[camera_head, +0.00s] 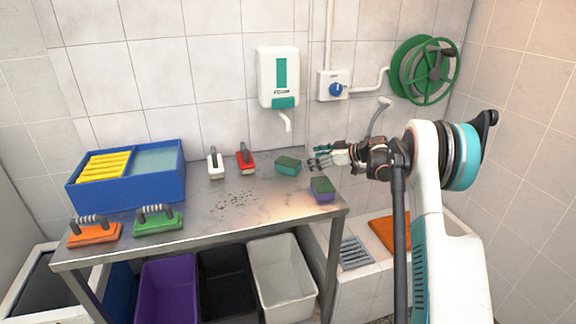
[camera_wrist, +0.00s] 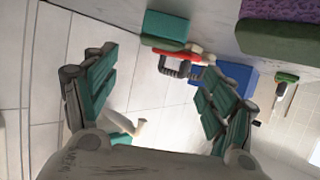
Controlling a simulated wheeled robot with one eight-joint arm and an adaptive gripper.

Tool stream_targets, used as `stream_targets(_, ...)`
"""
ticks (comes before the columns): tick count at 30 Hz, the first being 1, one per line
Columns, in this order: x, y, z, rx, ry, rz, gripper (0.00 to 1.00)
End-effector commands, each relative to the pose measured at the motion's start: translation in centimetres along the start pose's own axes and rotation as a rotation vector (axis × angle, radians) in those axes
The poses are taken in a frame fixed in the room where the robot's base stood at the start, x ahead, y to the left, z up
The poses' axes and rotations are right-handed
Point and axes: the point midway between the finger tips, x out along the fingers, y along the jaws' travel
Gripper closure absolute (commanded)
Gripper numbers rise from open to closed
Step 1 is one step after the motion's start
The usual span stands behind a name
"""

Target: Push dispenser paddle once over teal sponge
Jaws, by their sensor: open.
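The dispenser (camera_head: 266,80) is a white wall unit with a teal front strip. Its teal paddle (camera_head: 285,102) sits at the bottom, above a white spout; part of the paddle (camera_wrist: 120,139) shows low in the wrist view. The teal sponge (camera_head: 287,168), with a dark green top, lies on the table below and roughly under the spout; it is also in the wrist view (camera_wrist: 165,24). My gripper (camera_head: 318,158) is open and empty, just right of the teal sponge and below the dispenser. Its two fingers (camera_wrist: 155,98) are spread wide in the wrist view.
A purple sponge (camera_head: 322,194) with a green top lies at the table's right front. A blue tray (camera_head: 125,190) is farther left.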

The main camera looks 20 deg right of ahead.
Motion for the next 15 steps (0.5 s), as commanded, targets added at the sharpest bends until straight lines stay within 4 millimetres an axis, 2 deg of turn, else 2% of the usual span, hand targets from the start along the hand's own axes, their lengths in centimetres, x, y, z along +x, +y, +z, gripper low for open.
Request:
stream_targets(9, 0.0, 0.0, 0.0, 0.000, 0.000, 0.000, 0.23)
stream_targets(13, 0.1, -0.1, -0.4, 0.017, 0.006, 0.008, 0.53)
stream_targets(15, 0.3, -0.2, -1.2, 0.057, 0.021, 0.028, 0.69)
